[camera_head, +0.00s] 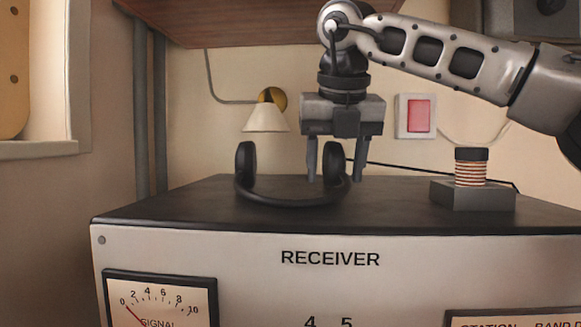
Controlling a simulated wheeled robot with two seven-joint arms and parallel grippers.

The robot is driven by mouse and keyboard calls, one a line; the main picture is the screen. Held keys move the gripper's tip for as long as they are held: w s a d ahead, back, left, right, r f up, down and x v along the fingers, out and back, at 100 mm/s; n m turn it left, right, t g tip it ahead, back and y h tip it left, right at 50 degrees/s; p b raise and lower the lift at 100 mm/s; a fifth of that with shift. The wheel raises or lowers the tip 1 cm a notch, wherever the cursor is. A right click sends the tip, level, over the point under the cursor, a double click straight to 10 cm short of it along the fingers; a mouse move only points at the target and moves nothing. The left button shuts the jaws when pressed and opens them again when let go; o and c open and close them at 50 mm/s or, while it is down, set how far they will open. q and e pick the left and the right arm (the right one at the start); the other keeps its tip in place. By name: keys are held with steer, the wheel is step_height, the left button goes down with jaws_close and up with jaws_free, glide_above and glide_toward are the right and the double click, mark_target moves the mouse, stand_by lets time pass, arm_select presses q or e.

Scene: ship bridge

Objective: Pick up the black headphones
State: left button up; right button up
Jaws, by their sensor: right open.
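The black headphones (290,201) rest on the dark top of the receiver (200,208), left of its middle. Their band curves toward me, with one ear cup (245,163) standing at the left and the other at the right, partly behind my gripper. My right gripper (334,178) points straight down above the right part of the headphones. Its two fingers are apart, with the right ear cup showing between or just behind them. I cannot tell whether a finger touches the headphones. My left gripper is not in view.
A dark block with a copper-coloured coil and black cap (471,170) stands on the receiver at the right. A wall lamp (266,115) is behind the headphones. A wooden overhang (240,20) is above. The receiver top is clear at the left.

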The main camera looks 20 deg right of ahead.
steer(key=c, duration=0.9)
steer(key=shift+r, duration=0.2)
